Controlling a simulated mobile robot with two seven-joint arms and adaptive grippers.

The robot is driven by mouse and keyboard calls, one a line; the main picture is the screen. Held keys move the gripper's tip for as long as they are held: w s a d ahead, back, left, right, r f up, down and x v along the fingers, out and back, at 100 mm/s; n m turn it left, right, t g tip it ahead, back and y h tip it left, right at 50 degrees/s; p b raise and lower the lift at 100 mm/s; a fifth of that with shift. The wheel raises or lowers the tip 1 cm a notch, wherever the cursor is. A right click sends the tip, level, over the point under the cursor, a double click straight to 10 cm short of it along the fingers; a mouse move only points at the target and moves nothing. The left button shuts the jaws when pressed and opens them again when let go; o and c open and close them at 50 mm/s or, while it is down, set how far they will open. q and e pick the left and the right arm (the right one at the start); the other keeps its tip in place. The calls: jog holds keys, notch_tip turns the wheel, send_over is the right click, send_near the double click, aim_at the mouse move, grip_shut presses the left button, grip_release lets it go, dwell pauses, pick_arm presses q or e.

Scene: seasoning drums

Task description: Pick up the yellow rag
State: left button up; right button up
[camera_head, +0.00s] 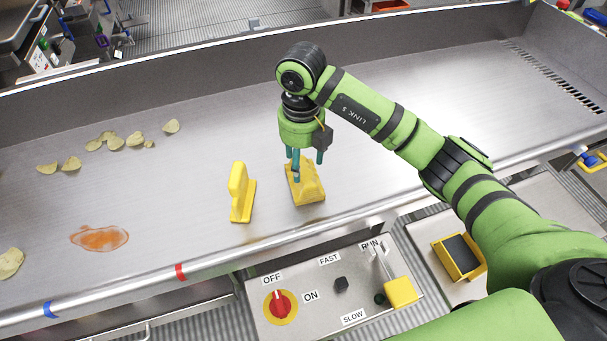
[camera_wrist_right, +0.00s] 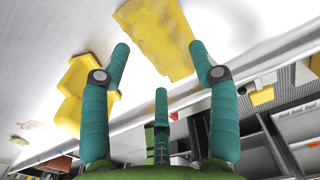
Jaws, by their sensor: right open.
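In the right wrist view, the rag (camera_wrist_right: 158,38) lies beyond and between the open fingers of the right gripper (camera_wrist_right: 158,68). No rag is held between them. Whether a fingertip touches the rag I cannot tell. My left gripper is not in view.
A yellow upright-handled tool (camera_head: 240,193) stands just left of the rag. Several chips (camera_head: 109,140) and an orange-brown spill (camera_head: 99,238) are on the metal surface (camera_head: 190,200) at left. A control panel (camera_head: 335,290) with a red switch is below the front edge.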

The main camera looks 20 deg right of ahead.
aim_at(302, 171)
notch_tip(302, 171, down, 4)
jog(key=shift+r+p, duration=0.1)
jog(key=shift+p, duration=0.5)
jog(key=shift+w+f, duration=0.15)
jog(key=shift+f, duration=0.1)
jog(key=c, duration=0.4)
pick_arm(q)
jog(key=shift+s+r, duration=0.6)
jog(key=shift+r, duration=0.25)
pick_arm(e)
grip_shut()
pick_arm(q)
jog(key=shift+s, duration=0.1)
pick_arm(e)
jog(key=shift+r, duration=0.1)
